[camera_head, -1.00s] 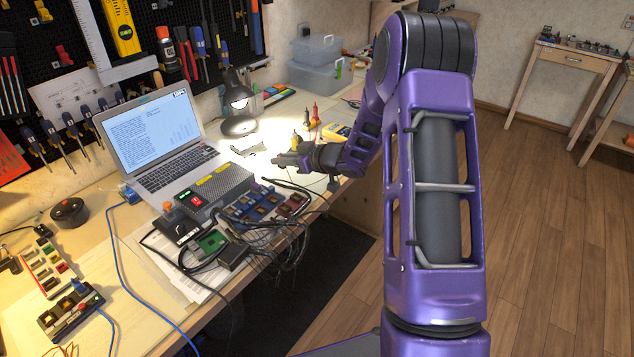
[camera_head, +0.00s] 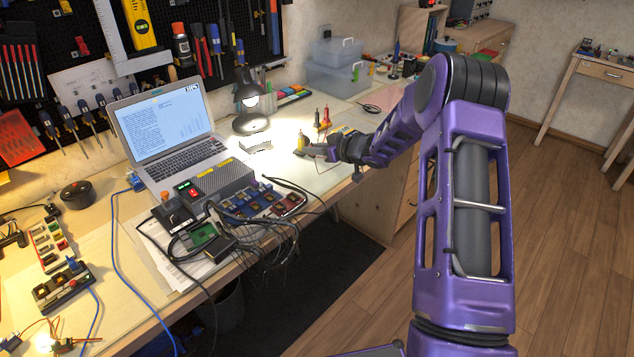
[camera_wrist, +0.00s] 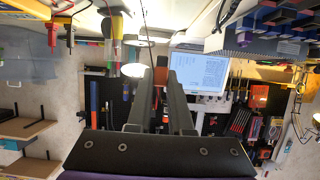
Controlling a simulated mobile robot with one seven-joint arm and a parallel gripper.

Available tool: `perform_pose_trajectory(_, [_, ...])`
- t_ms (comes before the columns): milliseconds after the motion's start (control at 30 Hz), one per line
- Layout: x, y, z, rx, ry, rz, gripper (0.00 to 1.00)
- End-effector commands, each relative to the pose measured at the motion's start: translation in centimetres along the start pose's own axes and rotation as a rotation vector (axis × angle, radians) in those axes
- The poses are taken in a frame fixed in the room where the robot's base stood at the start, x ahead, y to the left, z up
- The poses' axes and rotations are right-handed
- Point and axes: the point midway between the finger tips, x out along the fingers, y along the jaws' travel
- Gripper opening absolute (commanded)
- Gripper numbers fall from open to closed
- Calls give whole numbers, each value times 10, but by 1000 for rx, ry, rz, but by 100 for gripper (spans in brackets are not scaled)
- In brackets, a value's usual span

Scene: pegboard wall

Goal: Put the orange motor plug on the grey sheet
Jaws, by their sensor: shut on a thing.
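A pale sheet-like area (camera_head: 316,180) lies on the bench just below my gripper in the head view. The glare hides whether it is the grey sheet and where its edges run.
A lamp (camera_head: 250,121) and an open laptop (camera_head: 163,130) stand left of my gripper. A grey control box (camera_head: 214,179) with a tangle of black cables is at the front edge. A red probe (camera_head: 325,117) stands behind my gripper. Clear plastic boxes (camera_head: 337,78) are at the back.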

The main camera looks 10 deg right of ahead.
Motion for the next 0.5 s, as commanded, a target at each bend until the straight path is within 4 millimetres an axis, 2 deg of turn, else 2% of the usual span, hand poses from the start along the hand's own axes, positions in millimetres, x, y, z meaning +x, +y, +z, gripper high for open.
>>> perform_pose_trajectory(33, [5,0,12,4,-2,-1,0])
perform_pose_trajectory(200, [17,0,41,4,-2,-1,0])
perform_pose_trajectory(500, [27,0,66,3,-1,0,0])
